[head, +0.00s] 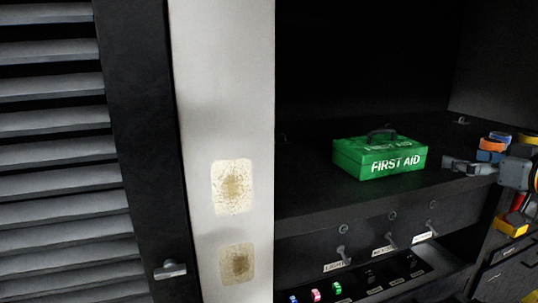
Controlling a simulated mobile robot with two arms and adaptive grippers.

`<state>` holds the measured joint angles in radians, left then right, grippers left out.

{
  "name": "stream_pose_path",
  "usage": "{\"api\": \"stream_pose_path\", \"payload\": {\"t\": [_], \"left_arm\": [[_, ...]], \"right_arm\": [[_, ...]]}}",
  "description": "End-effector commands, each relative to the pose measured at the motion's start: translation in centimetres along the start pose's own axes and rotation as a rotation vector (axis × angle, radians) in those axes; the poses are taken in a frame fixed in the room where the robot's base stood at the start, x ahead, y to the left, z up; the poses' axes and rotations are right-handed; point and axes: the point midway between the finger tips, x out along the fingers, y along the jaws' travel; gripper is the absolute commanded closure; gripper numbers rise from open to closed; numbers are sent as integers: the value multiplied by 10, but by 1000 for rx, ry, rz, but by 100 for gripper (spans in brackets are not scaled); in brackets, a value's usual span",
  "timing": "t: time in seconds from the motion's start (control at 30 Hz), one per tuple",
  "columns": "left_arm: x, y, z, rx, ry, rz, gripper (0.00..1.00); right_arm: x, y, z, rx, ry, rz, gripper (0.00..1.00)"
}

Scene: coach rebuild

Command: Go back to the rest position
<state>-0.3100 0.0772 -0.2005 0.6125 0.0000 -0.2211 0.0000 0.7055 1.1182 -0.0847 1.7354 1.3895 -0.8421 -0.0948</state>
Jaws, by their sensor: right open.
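My right gripper (459,165) is at the right side of the head view, over the right end of the dark shelf. Its grey fingers point left and are open, with nothing seen between them. The gripper is to the right of a green first aid box (380,156) and apart from it. My left gripper is not in view.
The first aid box sits upright on the dark shelf (310,190). Below the shelf is a panel with several labelled switches (388,240) and small coloured pieces (316,295). A pale upright panel (222,80) and slatted shutter (55,160) fill the left.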

Motion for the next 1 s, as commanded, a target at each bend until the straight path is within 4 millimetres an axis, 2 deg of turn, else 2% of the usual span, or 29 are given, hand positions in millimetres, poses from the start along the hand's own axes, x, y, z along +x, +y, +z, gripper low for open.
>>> {"api": "stream_pose_path", "payload": {"t": [0.1, 0.37, 0.57, 0.77, 0.87, 1.0], "left_arm": [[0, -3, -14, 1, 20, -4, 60], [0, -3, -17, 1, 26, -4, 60], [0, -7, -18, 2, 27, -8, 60], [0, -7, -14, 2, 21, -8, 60], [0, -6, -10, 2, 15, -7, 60], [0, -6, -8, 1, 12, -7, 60]], "right_arm": [[4, -4, 10, -2, -17, -6, 0], [20, -20, 50, -17, -89, -20, 0], [34, -43, 100, -33, -175, -40, 0], [45, -80, 178, -55, -303, -68, 0], [45, -110, 236, -66, -394, -87, 0], [27, -164, 327, -76, -546, -104, 0]]}}
